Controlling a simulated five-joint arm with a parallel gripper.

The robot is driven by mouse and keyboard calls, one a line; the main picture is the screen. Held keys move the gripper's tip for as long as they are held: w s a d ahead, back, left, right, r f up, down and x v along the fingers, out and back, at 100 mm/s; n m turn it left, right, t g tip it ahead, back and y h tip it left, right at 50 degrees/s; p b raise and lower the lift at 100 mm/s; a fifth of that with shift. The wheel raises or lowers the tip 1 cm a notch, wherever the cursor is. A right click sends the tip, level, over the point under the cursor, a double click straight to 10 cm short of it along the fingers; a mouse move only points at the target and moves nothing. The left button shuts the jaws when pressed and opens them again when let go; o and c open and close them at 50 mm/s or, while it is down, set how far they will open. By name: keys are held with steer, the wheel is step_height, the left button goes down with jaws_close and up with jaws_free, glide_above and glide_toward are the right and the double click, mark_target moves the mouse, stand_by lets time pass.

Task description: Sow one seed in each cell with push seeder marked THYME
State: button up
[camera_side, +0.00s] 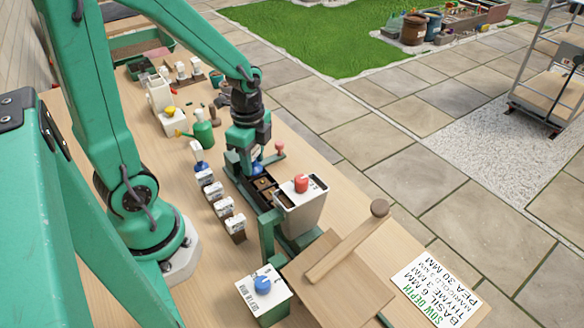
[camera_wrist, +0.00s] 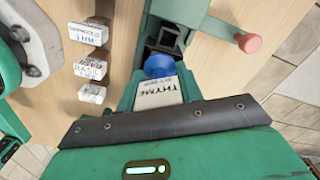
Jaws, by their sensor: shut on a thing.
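My gripper (camera_side: 252,163) is shut on the push seeder, low over the dark cell tray (camera_side: 264,186). In the wrist view the seeder (camera_wrist: 160,92) shows a white body marked THYME and a blue round part (camera_wrist: 159,66). The seeder's blue part (camera_side: 256,169) also shows just below my gripper in the side view. A dark cell of the tray (camera_wrist: 167,38) lies just beyond the blue part in the wrist view. My gripper hides part of the tray, and I cannot tell whether the seeder touches it. Seeds are too small to tell.
A grey bin (camera_side: 305,212) with a red knob stands at the tray's near end. Several small labelled blocks (camera_side: 214,190) line its left side. A handle with a pink knob (camera_wrist: 249,42) sticks out right. A sow-depth sign (camera_side: 436,291) lies at the front right.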

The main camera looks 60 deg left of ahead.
steer(key=shift+f, duration=0.5)
stand_by(1.1)
steer(key=shift+r, duration=0.15)
steer(key=shift+r, duration=1.4)
